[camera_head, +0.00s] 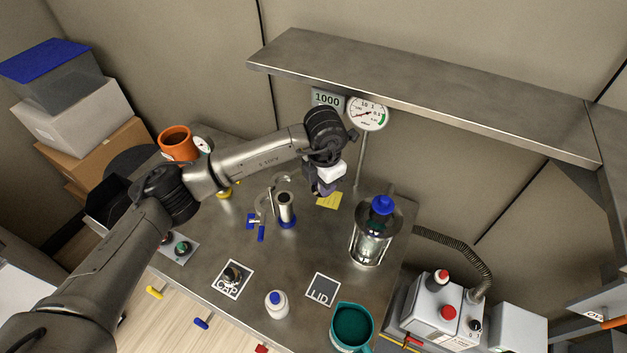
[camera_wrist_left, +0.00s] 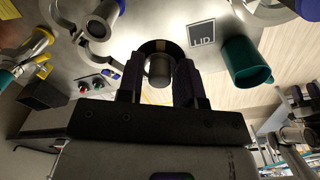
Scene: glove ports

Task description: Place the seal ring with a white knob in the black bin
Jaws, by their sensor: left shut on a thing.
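My left gripper (camera_head: 322,188) hangs above the table near a yellow note. In the left wrist view its dark fingers (camera_wrist_left: 160,82) are shut on the knob of a dark ring (camera_wrist_left: 157,46), which I take for the seal ring. The knob (camera_wrist_left: 159,70) is a short cylinder that looks grey in the shade, so its white colour is not clear. In the head view the ring is mostly hidden by the gripper. The black bin (camera_head: 108,197) stands at the table's left edge, partly behind my left arm. It also shows in the left wrist view (camera_wrist_left: 42,96). My right gripper is not in view.
A steel post with a blue base (camera_head: 287,210) and an open clamp (camera_head: 260,222) stand mid-table. A glass vessel (camera_head: 371,240) is to the right, a teal mug (camera_head: 351,328) and white bottle (camera_head: 277,304) in front. A shelf (camera_head: 420,90) overhangs the back.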

